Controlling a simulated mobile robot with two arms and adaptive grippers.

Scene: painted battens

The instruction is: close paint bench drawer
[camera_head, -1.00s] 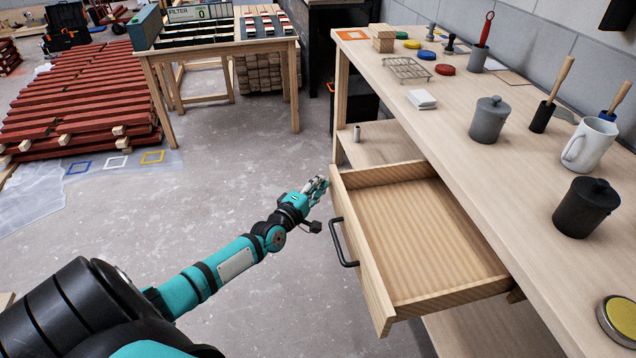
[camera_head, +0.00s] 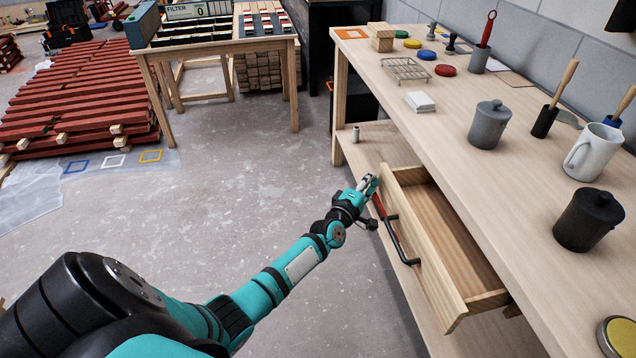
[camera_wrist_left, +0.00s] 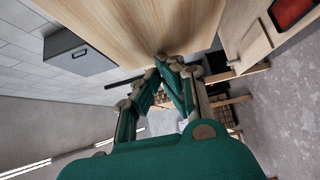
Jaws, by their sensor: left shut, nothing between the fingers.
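The wooden drawer (camera_head: 450,225) of the paint bench (camera_head: 470,130) is partly open and appears empty in the head view. Its front panel (camera_head: 425,255) carries a dark bar handle (camera_head: 400,243). My left gripper (camera_head: 370,184) is at the far end of the drawer front, beside the handle. It is shut and empty, its fingertips at or very near the panel; exact contact is hard to tell. In the left wrist view the closed fingers (camera_wrist_left: 170,65) point at a pale wooden surface (camera_wrist_left: 150,25). My right gripper is not in view.
The bench top holds a grey lidded pot (camera_head: 489,125), a black lidded pot (camera_head: 588,220), a white mug (camera_head: 592,152) and a wire rack (camera_head: 405,70). A lower shelf (camera_head: 375,145) runs below. Open concrete floor (camera_head: 240,190) lies left of the bench.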

